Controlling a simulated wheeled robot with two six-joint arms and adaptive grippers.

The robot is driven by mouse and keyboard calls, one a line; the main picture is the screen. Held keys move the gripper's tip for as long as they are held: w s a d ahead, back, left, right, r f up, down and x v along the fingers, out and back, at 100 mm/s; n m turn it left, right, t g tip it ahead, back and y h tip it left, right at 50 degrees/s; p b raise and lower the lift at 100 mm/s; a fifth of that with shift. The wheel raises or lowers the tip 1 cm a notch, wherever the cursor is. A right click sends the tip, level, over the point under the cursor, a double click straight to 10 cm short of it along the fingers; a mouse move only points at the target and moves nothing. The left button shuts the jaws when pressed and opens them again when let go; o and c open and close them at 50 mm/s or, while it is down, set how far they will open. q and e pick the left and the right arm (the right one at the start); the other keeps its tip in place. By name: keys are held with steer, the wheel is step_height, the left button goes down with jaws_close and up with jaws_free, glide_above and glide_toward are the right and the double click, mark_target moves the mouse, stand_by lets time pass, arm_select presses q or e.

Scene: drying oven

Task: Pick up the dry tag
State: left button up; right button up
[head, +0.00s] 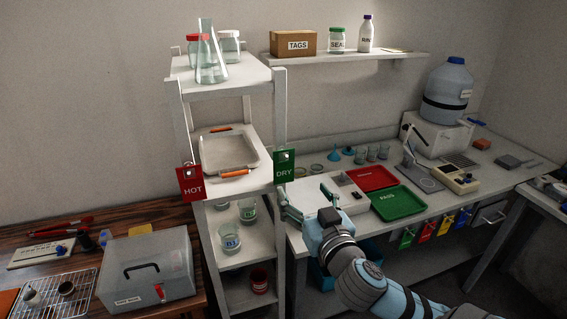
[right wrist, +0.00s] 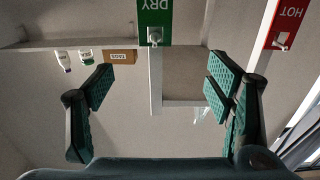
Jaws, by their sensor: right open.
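The green DRY tag (head: 285,166) hangs on the right front post of the white shelf rack, at a small light clip or knob. In the right wrist view the DRY tag (right wrist: 156,20) appears upside down at the top, beyond the fingertips and roughly centred between them. My right gripper (head: 304,199) is open and empty, just below and slightly right of the tag in the head view. Its two green-padded fingers (right wrist: 160,92) are spread wide in the right wrist view, with nothing between them. My left gripper is not in view.
A red HOT tag (head: 191,182) hangs on the rack's left front post. The rack holds a tray (head: 207,151) and glassware. A bench (head: 455,197) at right carries red and green trays. A wall shelf (head: 345,56) holds a TAGS box. A case (head: 146,268) stands at left.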

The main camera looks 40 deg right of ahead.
mark_target(288, 163)
steer(key=x, duration=0.4)
steer(key=b+x, duration=0.1)
steer(key=x, duration=0.4)
steer(key=d+b+x, duration=0.1)
steer(key=x, duration=0.4)
steer(key=shift+s+f, duration=0.15)
steer(key=shift+s, duration=0.05)
steer(key=shift+w+d+f, duration=0.1)
steer(key=shift+w+f, duration=0.1)
steer(key=shift+w, duration=0.1)
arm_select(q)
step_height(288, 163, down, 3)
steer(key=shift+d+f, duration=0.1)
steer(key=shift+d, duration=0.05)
arm_select(e)
steer(key=shift+s, duration=0.1)
steer(key=c, duration=0.8)
